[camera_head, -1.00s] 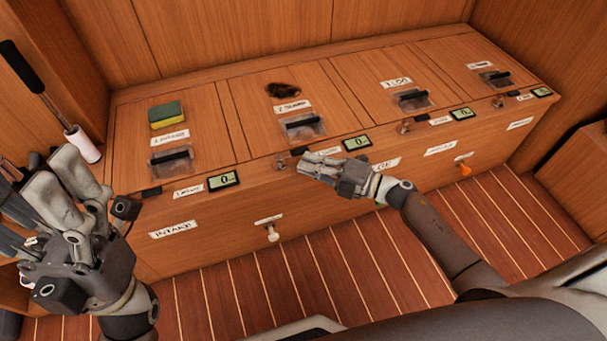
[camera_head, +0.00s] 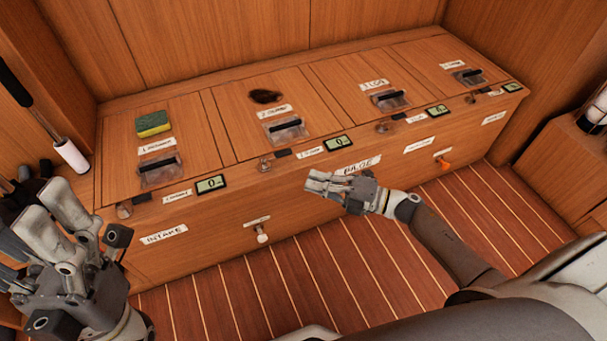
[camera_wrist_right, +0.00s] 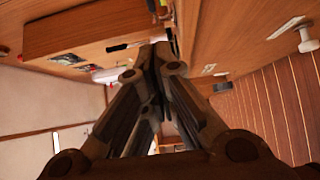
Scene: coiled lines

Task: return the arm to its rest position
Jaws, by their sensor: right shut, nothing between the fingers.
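My right gripper (camera_head: 312,184) is shut and empty. It hangs in front of the bench's front face, just below the "PAGE" label (camera_head: 358,166), with its arm coming in from the lower right. The right wrist view shows its fingertips (camera_wrist_right: 160,55) together with nothing between them. My left gripper (camera_head: 50,215) is at the lower left of the head view, its fingers pointing up. The view does not make clear whether it is open or shut.
The wooden bench (camera_head: 220,235) has hatches with dark handles, small displays, a white knob (camera_head: 262,234) and an orange knob (camera_head: 444,163). A sponge (camera_head: 153,124) and a dark coil (camera_head: 265,96) lie on top. The striped floor (camera_head: 330,270) is clear.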

